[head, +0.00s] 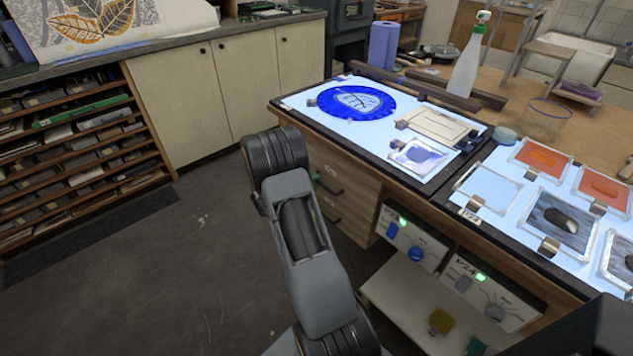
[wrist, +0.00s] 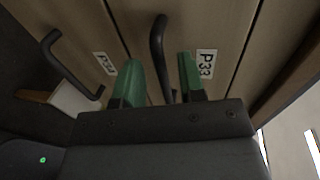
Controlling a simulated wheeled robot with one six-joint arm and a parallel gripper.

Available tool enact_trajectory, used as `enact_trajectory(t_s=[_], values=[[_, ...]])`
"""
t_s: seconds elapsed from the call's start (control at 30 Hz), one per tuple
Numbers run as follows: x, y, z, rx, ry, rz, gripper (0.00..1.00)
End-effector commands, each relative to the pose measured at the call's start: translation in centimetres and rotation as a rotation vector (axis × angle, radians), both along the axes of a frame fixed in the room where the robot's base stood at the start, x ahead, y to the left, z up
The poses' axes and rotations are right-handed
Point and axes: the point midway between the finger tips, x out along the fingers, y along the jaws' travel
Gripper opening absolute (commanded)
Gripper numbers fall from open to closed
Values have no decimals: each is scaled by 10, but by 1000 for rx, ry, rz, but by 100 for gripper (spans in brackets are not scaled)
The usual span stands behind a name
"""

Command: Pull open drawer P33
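Drawer P33 (wrist: 218,28) shows in the wrist view as a pale wood front with a white label (wrist: 205,63) reading P33. It looks shut. Its black bar handle (wrist: 157,45) stands out between the two green fingers of my gripper (wrist: 158,80). My gripper is open, with one finger on each side of the handle. In the head view my arm hides most of my gripper; a bit of green shows beside the drawer unit (head: 362,205).
A neighbouring drawer's black handle (wrist: 62,60) and label (wrist: 104,63) are at left in the wrist view. Control boxes (head: 412,236) sit under the lit worktop (head: 300,108) to the right. Floor (head: 150,270) left of my arm is clear.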

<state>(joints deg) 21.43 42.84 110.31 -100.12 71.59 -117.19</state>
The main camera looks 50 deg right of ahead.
Motion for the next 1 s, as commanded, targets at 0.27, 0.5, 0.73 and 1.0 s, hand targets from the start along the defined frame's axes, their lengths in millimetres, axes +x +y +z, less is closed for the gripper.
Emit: enact_trajectory(t_s=[0.27, 0.5, 0.73, 1.0], values=[[-1, -19, -4, -1, 0, -1, 37], [-1, -21, -4, 0, 0, 1, 37], [-1, -21, -4, 0, -1, 0, 23], [-1, -21, -4, 0, -1, 0, 0]])
